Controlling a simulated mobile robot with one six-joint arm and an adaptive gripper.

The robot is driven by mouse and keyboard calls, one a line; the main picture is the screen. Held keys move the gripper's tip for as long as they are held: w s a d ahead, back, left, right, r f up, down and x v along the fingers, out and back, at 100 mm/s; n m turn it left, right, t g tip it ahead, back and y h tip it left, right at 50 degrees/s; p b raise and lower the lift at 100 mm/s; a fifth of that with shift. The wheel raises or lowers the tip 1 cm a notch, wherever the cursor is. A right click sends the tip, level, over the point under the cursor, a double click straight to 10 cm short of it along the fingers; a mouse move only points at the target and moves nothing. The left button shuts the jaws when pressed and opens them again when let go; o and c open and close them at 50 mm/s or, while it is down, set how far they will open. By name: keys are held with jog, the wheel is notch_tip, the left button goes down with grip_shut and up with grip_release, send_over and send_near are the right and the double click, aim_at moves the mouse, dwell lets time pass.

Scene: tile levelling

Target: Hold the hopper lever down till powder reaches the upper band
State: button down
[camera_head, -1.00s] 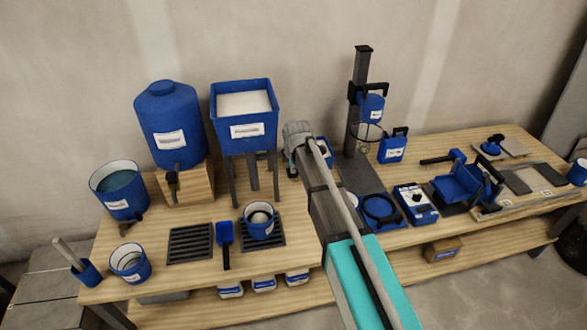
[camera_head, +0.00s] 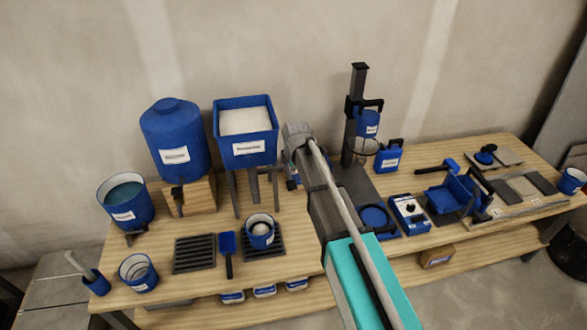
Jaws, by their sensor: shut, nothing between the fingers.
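The blue square hopper (camera_head: 247,160) stands on dark legs left of centre, with white powder (camera_head: 244,120) in its open top. A white-lined blue pail (camera_head: 260,239) sits in front of it on a slotted dark grate, with pale material inside. Bands in the pail are too small to tell. My gripper (camera_head: 291,174) is just right of the hopper's legs, mostly hidden behind my wrist. It is shut and empty. I cannot make out the hopper lever or whether my gripper touches it.
A blue tank (camera_head: 175,140) on a wooden block and an open pail (camera_head: 124,205) stand at left. A blue scoop (camera_head: 227,246) lies beside the pail's grate. A dark stand (camera_head: 358,100) rises right of my arm.

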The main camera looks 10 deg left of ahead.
jog(key=shift+w+p+v, duration=0.15)
jog(key=shift+p+v, duration=1.05)
jog(key=shift+v, duration=0.15)
jog(key=shift+w+p+v, duration=0.15)
jog(key=shift+p+v, duration=1)
jog(key=shift+v, duration=0.2)
jog(key=s+d+m+g, duration=0.1)
jog(key=s+d+m, duration=1)
jog(key=d, duration=0.3)
jog(key=s+d+f+m+g+h, duration=0.1)
jog(key=s+d+m, duration=1)
jog(key=d, duration=0.3)
jog(key=shift+g+b, duration=0.35)
jog(key=shift+g, duration=0.05)
